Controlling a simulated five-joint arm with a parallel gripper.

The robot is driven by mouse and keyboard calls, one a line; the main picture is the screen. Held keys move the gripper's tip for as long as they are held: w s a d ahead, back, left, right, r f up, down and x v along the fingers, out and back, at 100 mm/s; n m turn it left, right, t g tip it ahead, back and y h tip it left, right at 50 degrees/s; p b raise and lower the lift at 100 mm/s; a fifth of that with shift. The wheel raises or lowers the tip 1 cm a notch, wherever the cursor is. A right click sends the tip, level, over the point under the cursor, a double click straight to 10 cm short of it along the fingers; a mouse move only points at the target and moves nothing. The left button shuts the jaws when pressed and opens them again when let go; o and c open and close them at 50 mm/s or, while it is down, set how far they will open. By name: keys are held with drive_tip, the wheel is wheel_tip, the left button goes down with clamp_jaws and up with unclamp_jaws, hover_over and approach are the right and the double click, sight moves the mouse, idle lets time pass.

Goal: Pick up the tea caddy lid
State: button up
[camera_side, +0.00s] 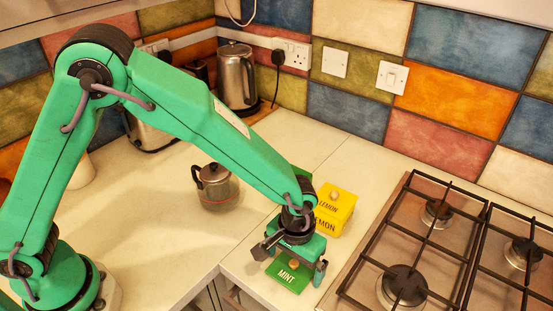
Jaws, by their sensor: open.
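A flat green piece labelled MINT (286,277) with a small pale knob sits near the front of the counter, directly under my gripper. It looks like a tea caddy lid, and its far part is hidden. My gripper (291,262) is open and points down, with one finger on each side of the green piece. I cannot tell whether the fingers touch it. A yellow caddy labelled LEMON (337,208) stands just behind, with a knobbed lid on it. A bit of another green thing shows behind my arm, mostly hidden.
A gas hob (425,245) with black grates lies close on the right. A glass teapot (216,188) stands to the left of my gripper. A steel kettle (237,78) is at the back wall. The counter's front edge (222,270) is close by; the counter between teapot and caddy is clear.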

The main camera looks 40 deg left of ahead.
drive_tip(key=c, duration=0.9)
drive_tip(key=shift+r, duration=0.8)
wheel_tip(320, 180, up, 2)
drive_tip(key=shift+r, duration=0.2)
drive_tip(key=s+d+r, duration=0.4)
drive_tip(key=s+r, duration=0.3)
drive_tip(key=s, duration=0.4)
drive_tip(key=shift+w, duration=0.15)
approach(295, 262)
drive_tip(key=w+r, duration=0.3)
drive_tip(key=w, duration=0.1)
drive_tip(key=w+a+r, duration=0.1)
drive_tip(key=w+a, duration=1.2)
drive_tip(key=a, duration=0.1)
drive_tip(key=shift+w, duration=0.25)
